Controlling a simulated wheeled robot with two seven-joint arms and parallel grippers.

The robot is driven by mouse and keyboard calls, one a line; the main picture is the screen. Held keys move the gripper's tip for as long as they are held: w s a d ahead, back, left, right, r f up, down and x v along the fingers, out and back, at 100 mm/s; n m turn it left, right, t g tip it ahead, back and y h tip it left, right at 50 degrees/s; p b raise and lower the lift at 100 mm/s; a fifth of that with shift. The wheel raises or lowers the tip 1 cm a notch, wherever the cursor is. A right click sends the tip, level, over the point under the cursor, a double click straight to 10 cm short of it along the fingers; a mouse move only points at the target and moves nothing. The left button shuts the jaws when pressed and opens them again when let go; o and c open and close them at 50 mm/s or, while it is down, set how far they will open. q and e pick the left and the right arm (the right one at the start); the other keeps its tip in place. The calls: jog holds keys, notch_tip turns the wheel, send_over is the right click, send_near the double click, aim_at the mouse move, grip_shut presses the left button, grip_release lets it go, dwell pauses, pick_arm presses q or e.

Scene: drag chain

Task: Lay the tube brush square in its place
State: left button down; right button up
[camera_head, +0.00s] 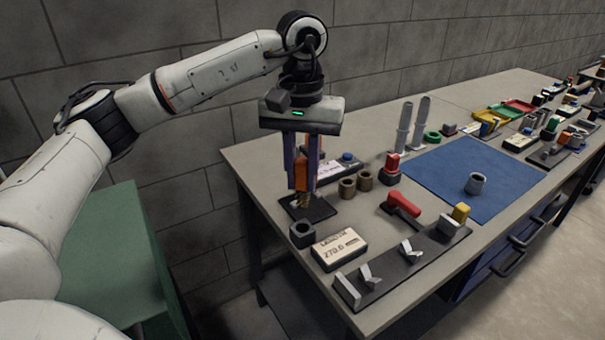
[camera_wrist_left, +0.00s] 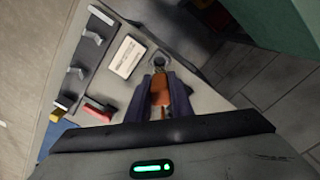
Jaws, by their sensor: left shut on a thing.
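My left gripper (camera_head: 302,178) points straight down near the table's left edge. Its fingers are shut on the tube brush, which has an orange handle (camera_head: 301,172) and a brass-coloured end (camera_head: 300,200) below the fingertips. In the left wrist view the orange handle (camera_wrist_left: 160,92) sits between the gripper fingers (camera_wrist_left: 160,85). The brush hangs upright, its lower end over or on a dark square plate (camera_head: 322,211). I cannot tell whether it touches the plate. My right gripper is out of view.
A dark hollow block (camera_head: 302,234) and a white labelled box (camera_head: 339,249) stand just in front. Two brown rings (camera_head: 348,187) are close on the right. A dark rack with metal clips (camera_head: 400,265), a red-handled tool (camera_head: 401,205) and a blue mat (camera_head: 440,185) lie farther right.

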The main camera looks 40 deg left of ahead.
aim_at(302, 208)
pick_arm(q)
jog(key=shift+s+r, duration=0.1)
jog(key=shift+f, duration=0.2)
jog(key=shift+f+b, duration=1)
jog(key=shift+f, duration=0.35)
jog(key=shift+f+b, duration=0.7)
jog(key=shift+f, duration=0.4)
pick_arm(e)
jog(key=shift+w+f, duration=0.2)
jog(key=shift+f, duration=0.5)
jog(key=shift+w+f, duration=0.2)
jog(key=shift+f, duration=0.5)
pick_arm(q)
jog(key=shift+d, duration=0.1)
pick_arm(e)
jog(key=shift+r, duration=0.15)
pick_arm(q)
jog(key=shift+f+b, duration=1.25)
jog(key=shift+f, duration=0.9)
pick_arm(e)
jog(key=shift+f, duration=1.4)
pick_arm(q)
jog(key=c, duration=1.5)
grip_release()
